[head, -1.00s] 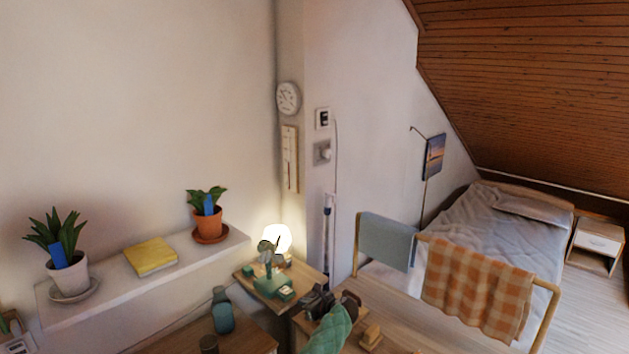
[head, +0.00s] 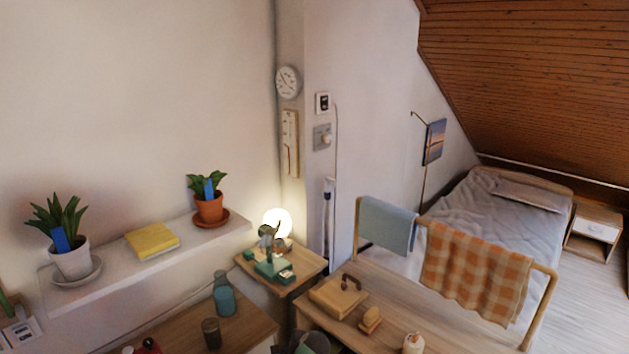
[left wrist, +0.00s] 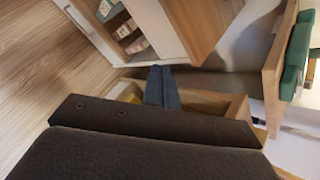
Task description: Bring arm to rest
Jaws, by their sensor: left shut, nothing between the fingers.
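My left gripper (left wrist: 162,88) shows in the left wrist view as two dark fingers, closed together with nothing between them. It hangs over what looks like an open wooden drawer or box (left wrist: 236,103). I cannot tell whether it touches the edge. In the head view only a dark, partly cut-off part of what seems to be my arm shows at the bottom edge, near the front of the wooden desk (head: 388,310). My right gripper is in neither view.
A wooden box (head: 338,297), a small wooden block (head: 370,319) and a white jar (head: 413,343) stand on the desk. A rail with an orange checked cloth (head: 475,270) stands behind. A small table (head: 310,266) holds a lit lamp (head: 277,222). A blue bottle (head: 223,293) stands left.

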